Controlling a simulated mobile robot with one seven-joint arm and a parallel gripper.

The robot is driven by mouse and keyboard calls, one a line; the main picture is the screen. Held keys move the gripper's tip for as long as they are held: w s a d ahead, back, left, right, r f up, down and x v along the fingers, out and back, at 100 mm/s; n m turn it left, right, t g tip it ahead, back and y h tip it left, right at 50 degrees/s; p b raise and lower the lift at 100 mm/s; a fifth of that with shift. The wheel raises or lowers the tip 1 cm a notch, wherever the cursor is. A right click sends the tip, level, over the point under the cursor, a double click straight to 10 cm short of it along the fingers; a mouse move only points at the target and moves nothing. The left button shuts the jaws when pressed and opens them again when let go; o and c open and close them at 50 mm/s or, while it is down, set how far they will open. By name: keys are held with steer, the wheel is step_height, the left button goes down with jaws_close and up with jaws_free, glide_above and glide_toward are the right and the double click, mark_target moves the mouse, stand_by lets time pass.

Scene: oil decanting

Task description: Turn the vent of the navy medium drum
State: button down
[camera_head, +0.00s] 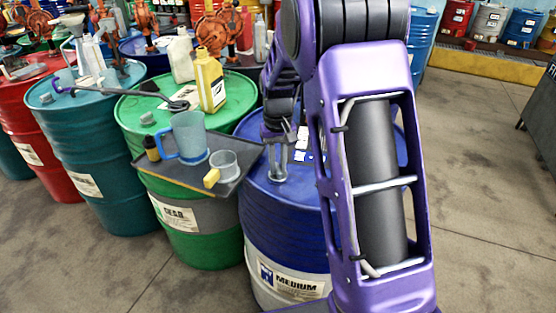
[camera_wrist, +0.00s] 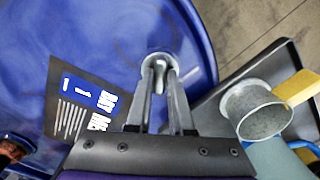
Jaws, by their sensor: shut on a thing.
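The navy drum (camera_head: 284,232) stands in the middle of the head view, with a white band and a label reading MEDIUM (camera_head: 290,283). Its blue lid (camera_wrist: 100,32) fills much of the wrist view. The vent (camera_wrist: 159,78) is a small pale metal piece on a round fitting near the lid's rim. My gripper (camera_wrist: 161,64) points down at it, with one finger on each side, and is shut on the vent. In the head view my gripper (camera_head: 278,174) is at the left part of the lid. My purple arm hides the drum's right side.
A label card (camera_wrist: 88,105) lies on the navy lid. Concrete floor is clear at right.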

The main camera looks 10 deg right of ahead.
mark_target(278, 167)
steer(key=m+p, duration=0.2)
steer(key=m, duration=0.3)
steer(key=shift+r+m, duration=0.15)
steer(key=shift+m, duration=0.15)
steer(key=m+p, duration=0.1)
steer(key=m, duration=0.4)
steer(key=shift+p, duration=0.4)
steer(key=shift+w+m, duration=0.1)
steer(key=shift+m, duration=0.3)
steer(key=c, duration=0.8)
jaws_free()
step_height(278, 167, up, 17)
steer(key=p, duration=0.1)
steer(key=shift+r, duration=0.1)
